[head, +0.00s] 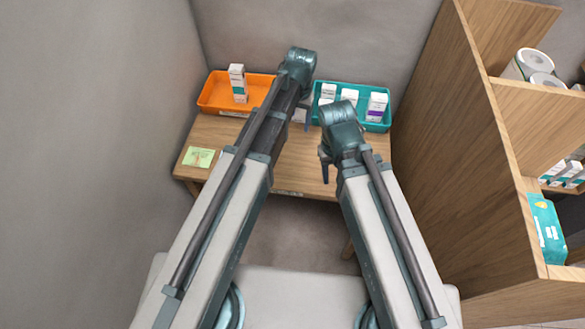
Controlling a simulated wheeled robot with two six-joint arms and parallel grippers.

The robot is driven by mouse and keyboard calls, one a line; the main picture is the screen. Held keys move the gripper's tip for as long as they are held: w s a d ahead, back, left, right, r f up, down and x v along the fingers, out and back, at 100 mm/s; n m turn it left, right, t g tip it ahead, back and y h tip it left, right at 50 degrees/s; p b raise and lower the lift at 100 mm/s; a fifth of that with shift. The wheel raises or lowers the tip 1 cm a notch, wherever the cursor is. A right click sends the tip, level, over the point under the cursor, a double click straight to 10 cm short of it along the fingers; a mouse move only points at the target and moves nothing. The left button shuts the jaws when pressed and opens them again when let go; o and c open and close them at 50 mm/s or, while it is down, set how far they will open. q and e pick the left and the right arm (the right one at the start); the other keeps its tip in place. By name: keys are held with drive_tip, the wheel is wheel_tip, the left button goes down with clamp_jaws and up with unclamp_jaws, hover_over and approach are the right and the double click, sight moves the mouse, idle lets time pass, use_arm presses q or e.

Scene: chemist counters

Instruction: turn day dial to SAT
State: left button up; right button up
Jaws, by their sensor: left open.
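No day dial can be made out in the head view; my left arm covers the middle of the wooden table (225,133). My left gripper (306,116) hangs over the back middle of the table, partly hidden by its own wrist. It is open, and no object shows in it. My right gripper (325,170) points down over the table's right part. Its fingers are mostly hidden behind the wrist, so I cannot tell whether they are open or shut. A pale object shows partly behind my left gripper, too covered to identify.
An orange tray (212,98) with white boxes (238,83) is at the back left, a teal tray (374,126) with several boxes (377,106) at the back right. A green card (198,157) lies front left. A wooden shelf unit (455,130) stands close on the right; walls close the back and left.

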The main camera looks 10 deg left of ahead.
use_arm(q)
drive_tip(key=s+f+m+b, duration=0.1)
drive_tip(key=s+f+b, duration=0.2)
drive_tip(key=s, duration=1.1)
drive_tip(key=shift+s+d+y, duration=0.2)
drive_tip(key=shift+d+y, duration=0.05)
drive_tip(key=shift+y, duration=0.05)
drive_tip(key=shift+o, duration=0.2)
